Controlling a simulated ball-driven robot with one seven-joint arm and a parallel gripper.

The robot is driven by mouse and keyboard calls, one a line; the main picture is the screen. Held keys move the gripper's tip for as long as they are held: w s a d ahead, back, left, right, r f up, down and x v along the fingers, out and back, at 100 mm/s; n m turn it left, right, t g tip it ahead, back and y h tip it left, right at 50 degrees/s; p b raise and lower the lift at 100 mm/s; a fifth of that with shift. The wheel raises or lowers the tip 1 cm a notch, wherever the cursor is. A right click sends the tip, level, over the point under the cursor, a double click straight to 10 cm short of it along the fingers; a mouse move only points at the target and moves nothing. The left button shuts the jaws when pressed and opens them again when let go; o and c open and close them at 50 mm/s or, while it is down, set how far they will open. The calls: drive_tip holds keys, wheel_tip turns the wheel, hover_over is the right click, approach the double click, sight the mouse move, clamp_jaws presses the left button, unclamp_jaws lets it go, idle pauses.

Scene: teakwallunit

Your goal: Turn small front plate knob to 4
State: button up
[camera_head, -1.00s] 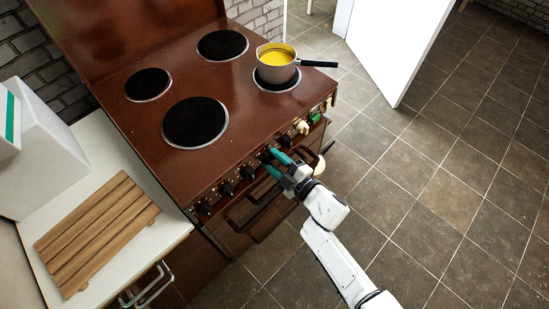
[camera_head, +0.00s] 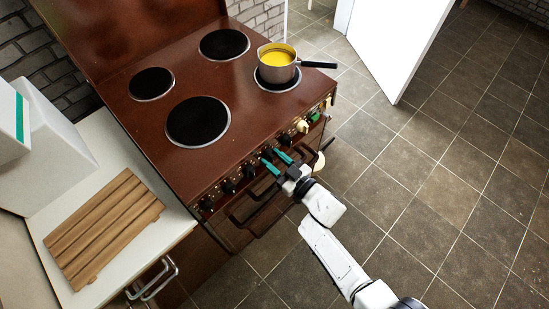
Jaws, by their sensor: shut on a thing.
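The brown stove (camera_head: 225,165) has a row of knobs along its front edge. Several are black, such as the knob (camera_head: 228,187) left of my gripper. My gripper (camera_head: 273,158) has teal fingers and is shut on one of these front knobs, near the middle of the row. The fingers hide most of that knob, so its number and pointer cannot be read. Which knob belongs to the small front plate is not readable from here. The front plates are a large black one (camera_head: 198,121) at left and one under the pot (camera_head: 268,86) at right.
A pot (camera_head: 280,72) of yellow liquid stands on the right front plate, its black handle jutting right past the stove edge. A slatted wooden board (camera_head: 103,228) lies on the white counter. The tiled floor at right is clear.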

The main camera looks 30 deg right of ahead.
drive_tip(key=shift+f+m, duration=0.2)
drive_tip(key=shift+m, duration=0.3)
drive_tip(key=o, duration=1)
drive_tip(key=shift+r, duration=0.1)
drive_tip(key=v, duration=1)
drive_tip(key=shift+s+d+b, duration=0.15)
drive_tip(key=shift+s+b, duration=0.2)
drive_tip(key=shift+s, duration=0.05)
